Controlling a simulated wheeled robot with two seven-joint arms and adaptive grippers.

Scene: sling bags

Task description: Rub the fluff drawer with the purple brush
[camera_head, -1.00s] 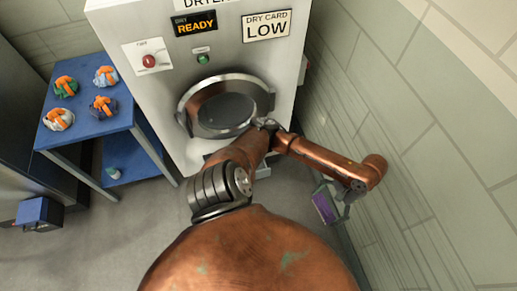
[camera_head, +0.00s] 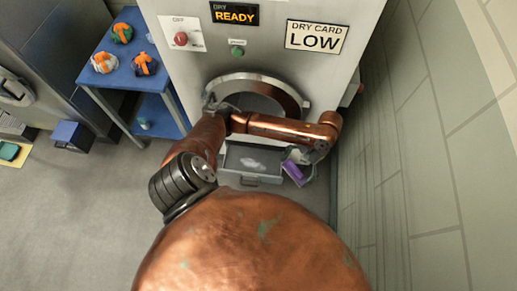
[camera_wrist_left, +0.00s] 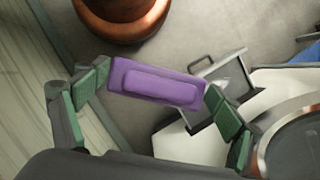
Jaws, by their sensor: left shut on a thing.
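The purple brush (camera_head: 293,173) is in my left gripper (camera_head: 303,162), low in front of the dryer and just right of the drawer. In the left wrist view the brush (camera_wrist_left: 158,82) lies between the green finger pads of the gripper (camera_wrist_left: 156,85), which is shut on it. The grey fluff drawer (camera_head: 238,178) is pulled out below the round dryer door, with pale fluff (camera_head: 251,163) inside. The drawer (camera_wrist_left: 226,65) also shows in the left wrist view, beyond the brush. The brush appears apart from the fluff. My right gripper is not in view.
The dryer (camera_head: 270,62) stands ahead, its round door (camera_head: 297,91) above the drawer. A tiled wall (camera_head: 400,150) bounds the right side. A blue table (camera_head: 98,73) with several orange-banded bundles stands left.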

